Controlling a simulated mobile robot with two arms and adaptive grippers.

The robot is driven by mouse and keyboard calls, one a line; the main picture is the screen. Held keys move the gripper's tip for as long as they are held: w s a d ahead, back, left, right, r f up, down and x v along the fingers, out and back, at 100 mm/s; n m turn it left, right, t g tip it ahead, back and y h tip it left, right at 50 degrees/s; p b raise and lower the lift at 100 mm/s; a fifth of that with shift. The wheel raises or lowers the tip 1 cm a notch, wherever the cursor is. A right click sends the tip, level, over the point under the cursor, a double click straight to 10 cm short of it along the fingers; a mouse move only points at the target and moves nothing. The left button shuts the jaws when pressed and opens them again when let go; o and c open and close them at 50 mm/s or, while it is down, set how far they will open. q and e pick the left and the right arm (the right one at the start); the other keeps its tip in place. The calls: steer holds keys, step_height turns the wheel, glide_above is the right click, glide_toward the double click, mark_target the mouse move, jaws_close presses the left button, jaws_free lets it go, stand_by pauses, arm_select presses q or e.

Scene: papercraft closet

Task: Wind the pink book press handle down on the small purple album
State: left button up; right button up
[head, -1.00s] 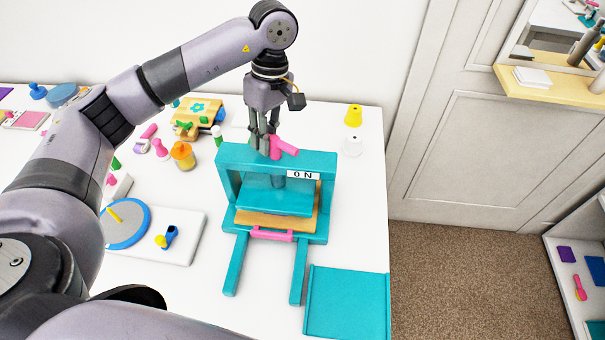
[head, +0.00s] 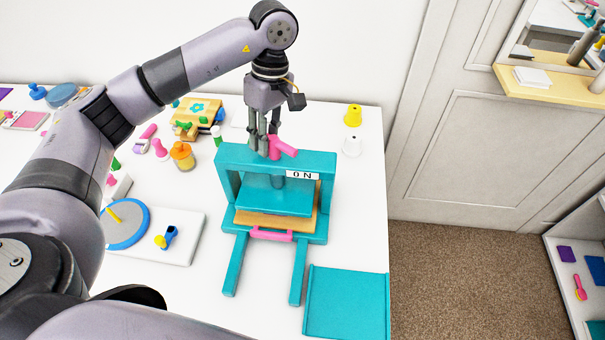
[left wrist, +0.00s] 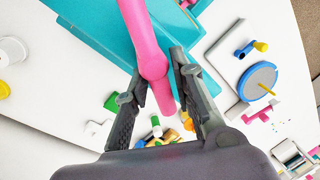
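The teal book press (head: 228,165) stands on the white table. Its pink handle (head: 284,149) sits on top and also shows in the left wrist view (left wrist: 146,35). My left gripper (head: 264,148) points down at the handle from above. In the left wrist view its two fingers (left wrist: 160,85) straddle the handle near its hub, parted with some gap. The press plate (head: 275,200) hangs just above a tan board (head: 262,220) with a pink grip (head: 271,235). I see no purple album in the press; the plate may hide it. My right gripper is out of view.
A teal tray (head: 347,303) lies in front of the press at right. Yellow (head: 353,115) and white (head: 351,146) cups stand behind right. A white board with a blue disc (head: 128,225) lies left, with several small tools behind. The table's right edge is close to the press.

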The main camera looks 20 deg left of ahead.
arm_select(q)
steer(key=shift+r+p, duration=2.3)
steer(key=shift+r, duration=0.75)
steer(key=o, duration=0.5)
steer(key=shift+o, duration=0.2)
steer(key=r+p, duration=0.2)
steer(key=r, duration=0.1)
steer(key=w+r+p, duration=0.1)
steer(key=r+p, duration=0.1)
steer(key=shift+d+r+p, duration=0.15)
steer(key=shift+r+p, duration=0.2)
steer(key=shift+r, duration=0.05)
